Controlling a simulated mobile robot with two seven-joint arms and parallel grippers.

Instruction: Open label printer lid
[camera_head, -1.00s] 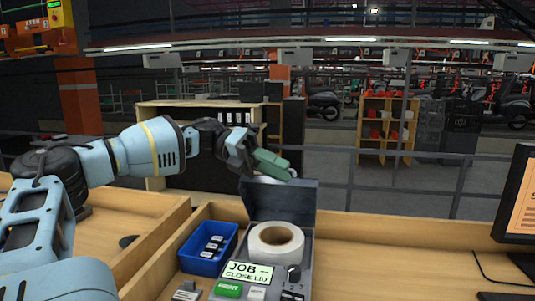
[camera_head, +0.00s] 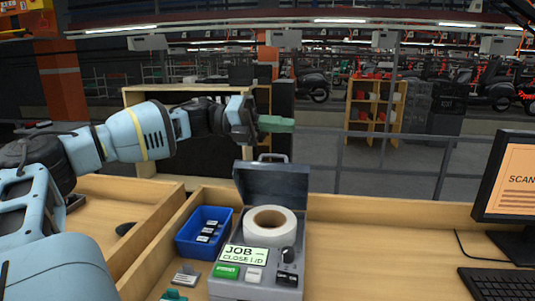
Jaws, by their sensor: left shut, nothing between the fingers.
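The label printer (camera_head: 239,288) stands on the wooden bench at the front middle. Its dark grey lid (camera_head: 272,185) is raised and leans upright behind a white label roll (camera_head: 270,221), with a light handle (camera_head: 273,157) at its top edge. A small teal tip at the bottom edge may be part of my right gripper, but too little shows to tell.
A blue bin (camera_head: 204,232) with small black-and-white parts sits left of the printer. A monitor (camera_head: 512,185) and keyboard (camera_head: 497,283) stand on the right. The bench between printer and keyboard is clear. A railing runs behind the bench.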

